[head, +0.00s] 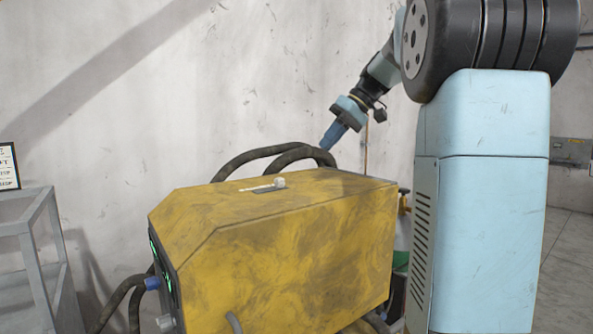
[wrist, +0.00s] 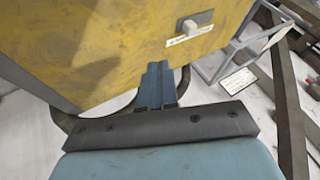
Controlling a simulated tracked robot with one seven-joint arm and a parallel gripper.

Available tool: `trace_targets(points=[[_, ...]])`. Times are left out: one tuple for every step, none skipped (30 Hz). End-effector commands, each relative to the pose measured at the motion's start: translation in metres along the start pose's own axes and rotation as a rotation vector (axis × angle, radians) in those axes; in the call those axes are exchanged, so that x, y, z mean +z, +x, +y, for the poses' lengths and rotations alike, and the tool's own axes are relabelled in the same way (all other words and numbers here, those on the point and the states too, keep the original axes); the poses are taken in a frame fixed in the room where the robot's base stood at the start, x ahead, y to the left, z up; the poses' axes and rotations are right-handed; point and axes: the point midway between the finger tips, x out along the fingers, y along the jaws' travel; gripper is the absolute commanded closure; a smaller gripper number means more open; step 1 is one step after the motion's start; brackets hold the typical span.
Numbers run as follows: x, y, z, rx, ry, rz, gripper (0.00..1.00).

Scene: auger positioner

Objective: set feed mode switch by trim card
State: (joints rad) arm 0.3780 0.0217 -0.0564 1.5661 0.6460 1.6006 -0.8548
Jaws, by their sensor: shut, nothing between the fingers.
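A scuffed yellow machine (head: 280,240) stands in front of the wall. On its top is a small pale switch knob (head: 280,182) with a white label strip (head: 258,189) beside it. In the wrist view the knob (wrist: 190,27) sits up and to the right of my fingers, with the label below it. A small card with dark print (head: 9,166) stands at the far left edge; its text is too small to read surely. My gripper (head: 331,137) is shut and empty, above and behind the machine's top, apart from the knob. Its closed fingers (wrist: 156,87) show in the wrist view.
Black hoses (head: 270,153) arch behind the machine top, close below my gripper. A grey metal frame stand (head: 40,240) is at the left, under the card. Glowing green displays are on the machine's left end. Space above the machine top is clear.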

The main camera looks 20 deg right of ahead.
Motion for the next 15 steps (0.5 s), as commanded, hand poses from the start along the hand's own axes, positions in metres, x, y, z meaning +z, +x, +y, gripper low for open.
trace_targets(points=[[0.000,0.002,-0.001,-0.001,-0.001,-0.001,1.00],[-0.001,0.004,-0.001,-0.001,-0.002,-0.001,1.00],[-0.001,0.006,-0.001,-0.002,-0.002,-0.002,1.00],[-0.001,0.009,-0.002,-0.002,-0.003,-0.003,1.00],[-0.001,0.013,-0.002,-0.003,-0.003,-0.003,1.00],[-0.001,0.018,-0.002,-0.003,-0.003,-0.004,1.00],[-0.001,0.022,-0.002,-0.003,-0.003,-0.004,1.00],[-0.001,0.027,-0.003,-0.004,-0.004,-0.004,1.00],[0.000,0.034,-0.002,-0.004,-0.003,-0.004,1.00],[0.000,0.039,-0.002,-0.004,-0.003,-0.004,1.00],[0.000,0.044,-0.002,-0.004,-0.003,-0.004,1.00],[0.000,0.051,-0.002,-0.003,-0.002,-0.004,1.00],[0.000,0.057,-0.002,-0.004,-0.003,-0.005,1.00],[0.000,0.062,-0.002,-0.003,-0.003,-0.004,1.00],[0.000,0.069,-0.002,-0.004,-0.002,-0.005,1.00]])
